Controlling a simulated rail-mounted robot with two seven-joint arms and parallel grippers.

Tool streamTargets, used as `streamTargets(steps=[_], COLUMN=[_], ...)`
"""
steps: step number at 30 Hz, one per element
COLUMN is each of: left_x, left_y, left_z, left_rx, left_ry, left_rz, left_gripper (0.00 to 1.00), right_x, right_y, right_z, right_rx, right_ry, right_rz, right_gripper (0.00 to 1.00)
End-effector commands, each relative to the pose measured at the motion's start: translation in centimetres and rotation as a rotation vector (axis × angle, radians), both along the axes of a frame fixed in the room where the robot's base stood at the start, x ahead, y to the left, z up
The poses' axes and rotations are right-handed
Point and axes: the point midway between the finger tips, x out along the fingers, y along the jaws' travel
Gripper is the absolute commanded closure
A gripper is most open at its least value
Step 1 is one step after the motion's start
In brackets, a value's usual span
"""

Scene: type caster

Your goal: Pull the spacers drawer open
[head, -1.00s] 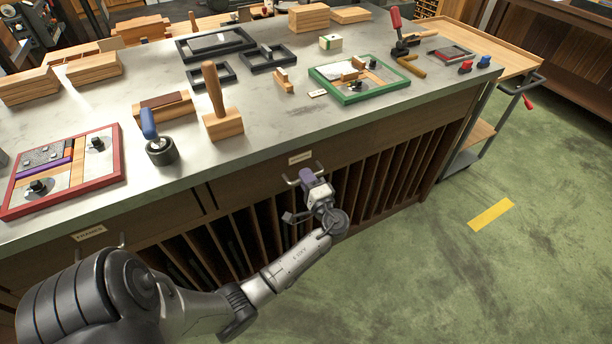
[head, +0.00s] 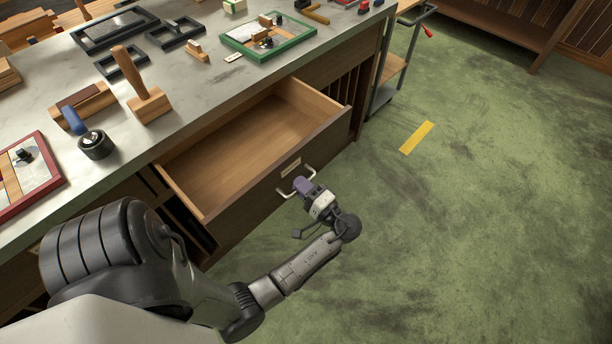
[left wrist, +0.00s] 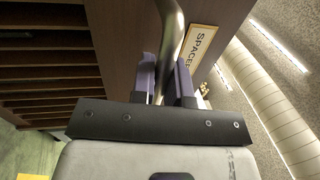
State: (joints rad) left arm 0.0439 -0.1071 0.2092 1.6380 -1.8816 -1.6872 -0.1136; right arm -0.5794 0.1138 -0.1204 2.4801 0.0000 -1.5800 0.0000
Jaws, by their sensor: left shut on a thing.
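The spacers drawer (head: 232,152) stands pulled out from under the bench top in the head view, its wooden inside showing and looking empty. Its front bears a label (head: 291,167), which reads "SPACE…" in the left wrist view (left wrist: 202,46), the rest hidden. My left gripper (head: 301,186) is shut on the drawer's metal bar handle (head: 284,193). In the left wrist view the purple fingers (left wrist: 164,78) lie on both sides of the handle bar (left wrist: 170,40). My right gripper is not in view.
The bench top (head: 195,103) above carries a mallet (head: 142,90), a green-framed tray (head: 290,46), a red-framed tray (head: 48,184) and dark frames (head: 115,28). A cart (head: 388,75) stands beyond the bench's right end. The green floor (head: 470,220) to the right is clear.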

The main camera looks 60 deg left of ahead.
Motion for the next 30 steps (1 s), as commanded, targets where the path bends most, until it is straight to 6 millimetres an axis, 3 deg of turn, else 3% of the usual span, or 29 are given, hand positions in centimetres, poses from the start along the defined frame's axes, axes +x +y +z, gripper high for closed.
streamTargets(steps=[15, 16, 23, 30], left_x=[-0.34, -0.34, -0.32, -0.31], left_y=[-0.33, -0.33, -0.3, -0.36], left_z=[0.04, 0.04, 0.01, -0.01], left_rx=[0.001, 0.001, 0.0, 0.0], left_ry=[-0.001, -0.001, -0.001, 0.0], left_rz=[0.017, 0.017, 0.016, 0.016], left_gripper=[1.0, 0.84, 0.62, 0.61], right_x=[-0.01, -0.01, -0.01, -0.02], right_y=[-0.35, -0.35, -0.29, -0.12], right_z=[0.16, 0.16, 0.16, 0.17], right_rx=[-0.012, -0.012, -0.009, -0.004], right_ry=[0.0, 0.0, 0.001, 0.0], right_rz=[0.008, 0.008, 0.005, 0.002], right_gripper=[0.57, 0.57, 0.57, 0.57])
